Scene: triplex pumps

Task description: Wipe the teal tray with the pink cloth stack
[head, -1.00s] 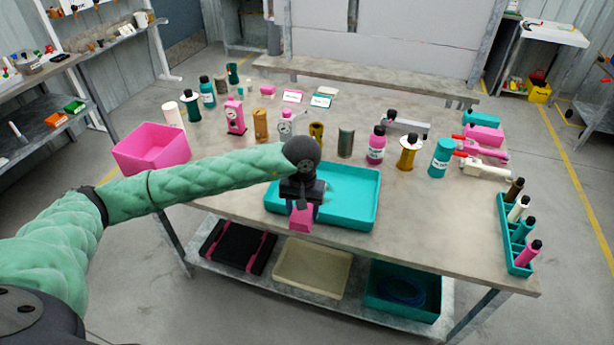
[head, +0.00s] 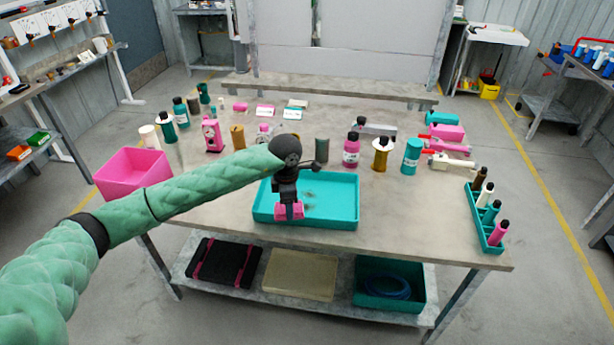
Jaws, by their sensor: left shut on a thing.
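The teal tray (head: 340,215) lies on the grey table near its front edge. Dark smudges show on its floor, beside my gripper. My left gripper (head: 289,207) points down over the left front part of the tray. It is shut on the pink cloth stack (head: 292,213), which shows on both sides of the fingers. The stack is over the tray's front left area; I cannot tell whether it touches the floor or rim. My left arm hides part of the table and the tray's back left. My right gripper is not in view.
A pink bin (head: 130,174) stands at the table's left. Several bottles, cans and pumps stand behind the tray, including a pink bottle (head: 351,152). A teal rack (head: 478,222) of bottles stands at the right. The table between tray and rack is clear.

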